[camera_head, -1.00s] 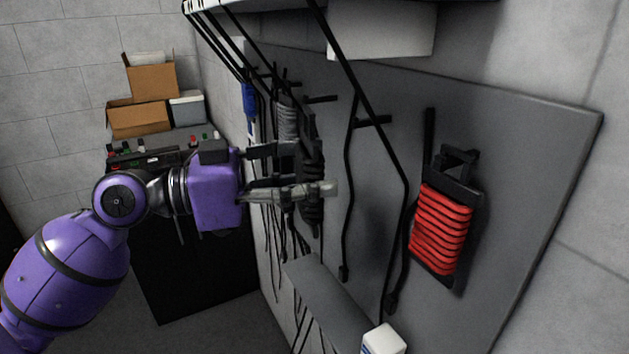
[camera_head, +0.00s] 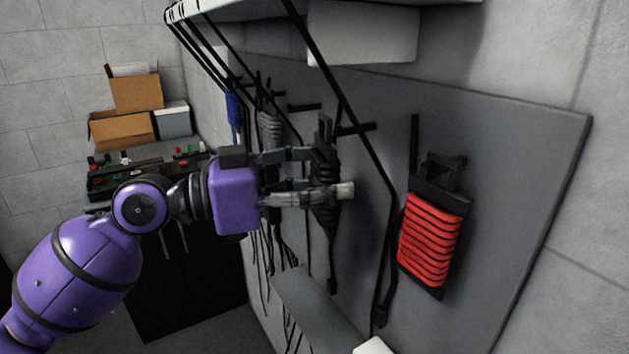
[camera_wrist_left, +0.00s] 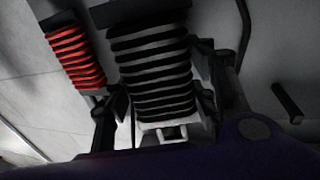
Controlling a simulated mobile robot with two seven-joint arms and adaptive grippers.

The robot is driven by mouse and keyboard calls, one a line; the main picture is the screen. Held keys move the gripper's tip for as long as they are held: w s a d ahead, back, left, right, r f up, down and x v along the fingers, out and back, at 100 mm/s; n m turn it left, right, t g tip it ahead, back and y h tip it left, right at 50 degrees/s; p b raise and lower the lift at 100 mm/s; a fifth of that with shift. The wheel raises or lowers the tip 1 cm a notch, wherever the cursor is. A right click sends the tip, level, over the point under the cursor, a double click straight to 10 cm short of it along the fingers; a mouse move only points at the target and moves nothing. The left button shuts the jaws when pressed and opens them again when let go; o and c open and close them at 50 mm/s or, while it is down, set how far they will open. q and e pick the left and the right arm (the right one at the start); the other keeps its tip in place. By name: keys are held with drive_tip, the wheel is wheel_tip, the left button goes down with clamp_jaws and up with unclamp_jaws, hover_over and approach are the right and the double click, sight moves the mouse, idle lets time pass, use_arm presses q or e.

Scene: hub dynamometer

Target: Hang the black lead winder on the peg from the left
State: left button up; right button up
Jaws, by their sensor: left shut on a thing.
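The black lead winder (camera_head: 326,172) is upright between the fingers of my left gripper (camera_head: 320,175), in front of the grey board (camera_head: 490,150). In the left wrist view the winder's ribbed black windings (camera_wrist_left: 150,75) fill the space between the fingers (camera_wrist_left: 155,112). A dark peg (camera_head: 358,129) sticks out of the board just right of the winder's top. Another peg (camera_head: 304,107) shows to its upper left. A peg is also at the right of the left wrist view (camera_wrist_left: 287,103). I cannot tell whether the winder touches any peg. My right gripper is not in view.
A red lead winder (camera_head: 430,238) hangs on the board to the right. Grey (camera_head: 270,130) and blue (camera_head: 233,115) leads hang to the left. Long black leads hang from the overhead rack. A grey ledge (camera_head: 315,305) lies below. Cardboard boxes (camera_head: 122,130) stand at the back left.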

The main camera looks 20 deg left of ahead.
sight(374, 176)
use_arm(q)
drive_tip(key=shift+w+d+f, duration=0.3)
drive_tip(key=shift+w+d, duration=0.45)
drive_tip(key=shift+w, duration=0.2)
drive_tip(key=shift+w+d+f, duration=0.25)
drive_tip(key=shift+w+d, duration=0.5)
drive_tip(key=shift+w, duration=0.2)
drive_tip(key=o, duration=1.4)
drive_tip(key=shift+f, duration=0.1)
drive_tip(key=shift+a, duration=0.1)
